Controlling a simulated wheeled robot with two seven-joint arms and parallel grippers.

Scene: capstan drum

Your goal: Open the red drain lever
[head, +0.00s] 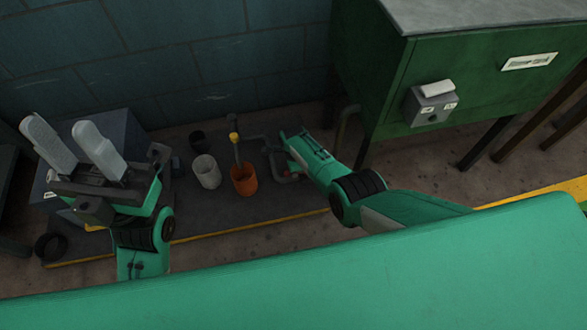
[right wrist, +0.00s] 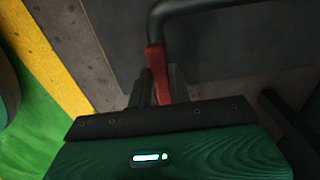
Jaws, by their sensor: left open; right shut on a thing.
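The red drain lever (right wrist: 158,74) shows in the right wrist view, at the end of a grey bent pipe (right wrist: 158,22). My right gripper (right wrist: 160,88) is shut on the lever, with a dark finger on each side of it. In the head view my right gripper (head: 283,158) is low beside the pipework, and a small bit of red (head: 293,167) shows by it. Most of the lever is hidden there. My left gripper (head: 60,128) is raised at the left of the head view, its two pale fingers wide apart with nothing between them.
An orange container (head: 244,181), a white cup (head: 206,173) and a dark cup (head: 197,140) stand left of the pipework. A green tank (head: 450,100) with a grey switch box (head: 431,106) stands at right. A blue-grey box (head: 110,130) is behind my left gripper.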

